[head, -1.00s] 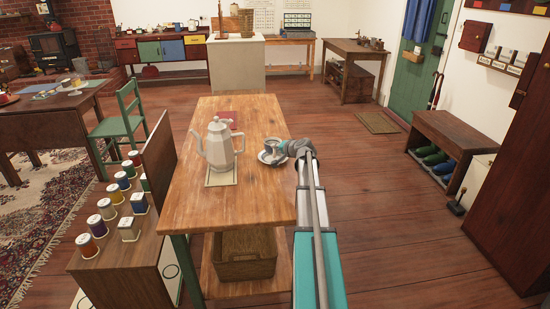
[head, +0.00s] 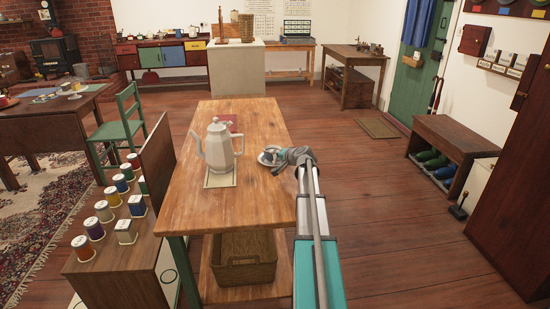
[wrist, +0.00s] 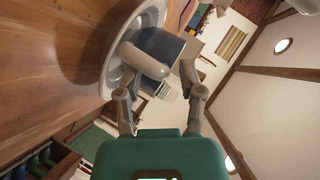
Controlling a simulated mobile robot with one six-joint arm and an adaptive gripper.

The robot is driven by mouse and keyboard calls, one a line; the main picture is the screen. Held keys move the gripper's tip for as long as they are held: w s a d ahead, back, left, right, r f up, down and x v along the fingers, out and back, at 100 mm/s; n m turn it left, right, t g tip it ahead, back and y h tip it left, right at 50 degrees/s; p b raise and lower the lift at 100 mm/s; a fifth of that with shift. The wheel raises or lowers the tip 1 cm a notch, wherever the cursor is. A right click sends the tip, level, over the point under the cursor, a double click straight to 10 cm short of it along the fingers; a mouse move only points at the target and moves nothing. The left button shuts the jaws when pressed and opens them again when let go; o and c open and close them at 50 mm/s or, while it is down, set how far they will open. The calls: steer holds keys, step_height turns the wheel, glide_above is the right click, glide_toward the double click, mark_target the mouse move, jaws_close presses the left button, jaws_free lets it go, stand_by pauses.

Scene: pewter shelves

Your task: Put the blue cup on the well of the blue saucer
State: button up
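The blue cup (wrist: 160,45) is dark blue with a thick pale grey curved part facing my gripper. In the wrist view it is at the saucer's well, but whether it rests there or hangs just above is unclear. The saucer (wrist: 108,75) has a pale grey rim and lies on the wooden table; it also shows in the head view (head: 266,158). My gripper (wrist: 160,80) has its fingers parted, one to each side of the cup's near part. Whether they press on it cannot be seen. In the head view my gripper (head: 281,163) covers most of the cup.
A white pot (head: 219,147) stands on a pale mat (head: 221,179) left of the saucer. A reddish flat item (head: 231,122) lies behind it. The wooden table (head: 235,205) is clear at the front.

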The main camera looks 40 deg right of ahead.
stand_by(0.3)
steer(key=p+v, duration=0.4)
steer(key=v, duration=0.8)
steer(key=shift+p, duration=0.35)
stand_by(0.3)
steer(key=shift+s, duration=0.15)
